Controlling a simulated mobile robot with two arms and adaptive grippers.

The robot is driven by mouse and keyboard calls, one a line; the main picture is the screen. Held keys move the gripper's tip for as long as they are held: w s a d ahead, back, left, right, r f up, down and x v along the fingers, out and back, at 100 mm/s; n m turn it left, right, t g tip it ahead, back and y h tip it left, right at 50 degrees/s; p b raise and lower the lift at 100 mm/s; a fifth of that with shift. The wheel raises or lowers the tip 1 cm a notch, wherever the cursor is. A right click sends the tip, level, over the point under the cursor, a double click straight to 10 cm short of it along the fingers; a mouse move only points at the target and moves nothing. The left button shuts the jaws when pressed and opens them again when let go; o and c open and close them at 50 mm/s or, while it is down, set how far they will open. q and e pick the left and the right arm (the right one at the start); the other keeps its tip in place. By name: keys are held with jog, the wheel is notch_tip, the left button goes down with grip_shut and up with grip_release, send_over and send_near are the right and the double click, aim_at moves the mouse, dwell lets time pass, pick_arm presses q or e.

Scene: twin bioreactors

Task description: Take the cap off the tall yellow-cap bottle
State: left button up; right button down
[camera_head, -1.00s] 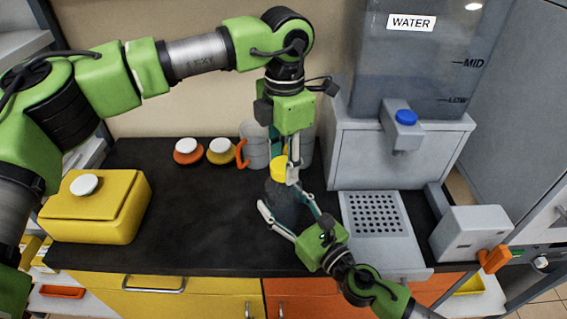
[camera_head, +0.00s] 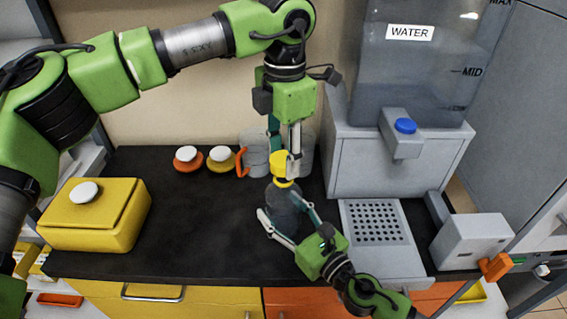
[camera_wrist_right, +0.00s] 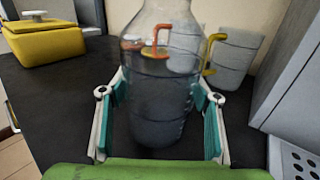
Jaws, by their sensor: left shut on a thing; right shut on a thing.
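The tall yellow-cap bottle (camera_head: 283,205) stands upright on the dark counter (camera_head: 190,225). In the right wrist view its clear body (camera_wrist_right: 158,95) is between the fingers, and its top is cut off. My right gripper (camera_head: 288,218) is shut on the bottle body from the front right. My left gripper (camera_head: 285,160) points down from above and is shut on the yellow cap (camera_head: 279,168). A yellow band (camera_head: 284,183) shows just under the cap at the bottle neck. I cannot tell whether the cap and band are apart.
Clear mugs (camera_head: 254,157) with coloured handles stand behind the bottle. Two small white-lidded jars (camera_head: 188,159) (camera_head: 221,159) are left of them. A yellow box (camera_head: 95,220) is at the left. The water dispenser (camera_head: 385,165) and its perforated tray (camera_head: 376,222) are close at the right.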

jog(key=c, duration=0.7)
grip_release()
jog(key=shift+f, duration=0.1)
jog(key=shift+o, duration=0.2)
jog(key=v, duration=1.2)
